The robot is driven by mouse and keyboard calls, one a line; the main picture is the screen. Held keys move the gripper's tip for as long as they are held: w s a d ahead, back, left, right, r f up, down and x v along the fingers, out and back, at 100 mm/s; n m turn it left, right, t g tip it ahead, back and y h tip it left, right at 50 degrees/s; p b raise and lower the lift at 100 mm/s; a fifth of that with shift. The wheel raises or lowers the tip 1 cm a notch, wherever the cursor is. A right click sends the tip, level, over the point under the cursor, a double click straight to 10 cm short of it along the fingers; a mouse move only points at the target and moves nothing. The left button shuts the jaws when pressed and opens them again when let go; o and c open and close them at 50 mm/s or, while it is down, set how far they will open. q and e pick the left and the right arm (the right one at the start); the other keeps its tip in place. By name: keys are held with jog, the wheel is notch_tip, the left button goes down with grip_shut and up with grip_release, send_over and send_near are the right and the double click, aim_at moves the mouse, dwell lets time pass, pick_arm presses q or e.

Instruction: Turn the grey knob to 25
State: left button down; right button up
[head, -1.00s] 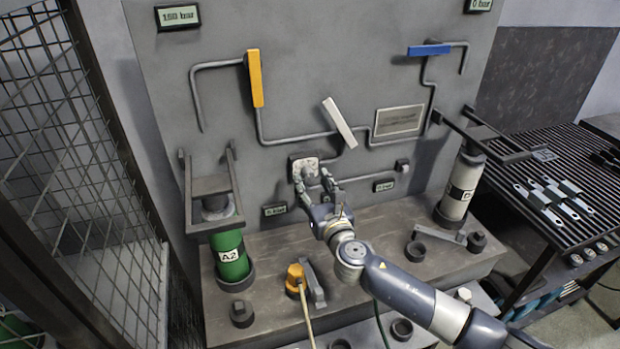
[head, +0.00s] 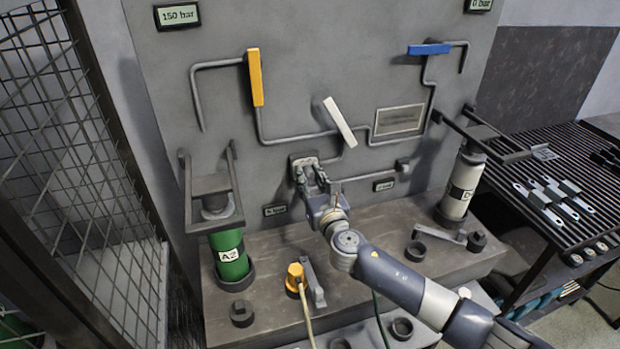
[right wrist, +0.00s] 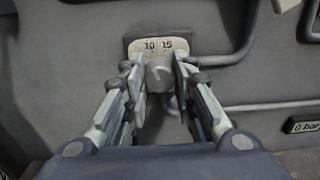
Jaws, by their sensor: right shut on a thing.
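The grey knob (right wrist: 160,76) is on the panel, in front of a pale dial plate (right wrist: 183,46) on which the numbers 10 and 15 can be read in the right wrist view. The rest of the scale is hidden by the knob and fingers. In the head view the dial plate (head: 303,160) is at the centre of the panel, with the knob mostly hidden by my gripper. My right gripper (head: 312,178) has its fingers on both sides of the knob and is shut on it; it also shows in the right wrist view (right wrist: 160,88). My left gripper is not in view.
Yellow (head: 255,78), white (head: 340,122) and blue (head: 429,49) levers sit on the panel pipes above. A green cylinder A2 (head: 229,256) and a white cylinder (head: 460,188) stand on either side. A mesh cage (head: 80,160) is at left, a slatted table (head: 520,160) at right.

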jog(key=shift+m, duration=0.3)
jog(key=m+b, duration=0.1)
jog(key=m, duration=0.4)
jog(key=shift+a+f, duration=0.1)
jog(key=m+b, duration=0.1)
jog(key=m, duration=0.5)
jog(key=shift+m, duration=0.3)
jog(key=m, duration=1.1)
jog(key=shift+m, duration=0.4)
jog(key=o, duration=1.1)
jog(key=shift+c, duration=0.2)
jog(key=shift+r, duration=0.2)
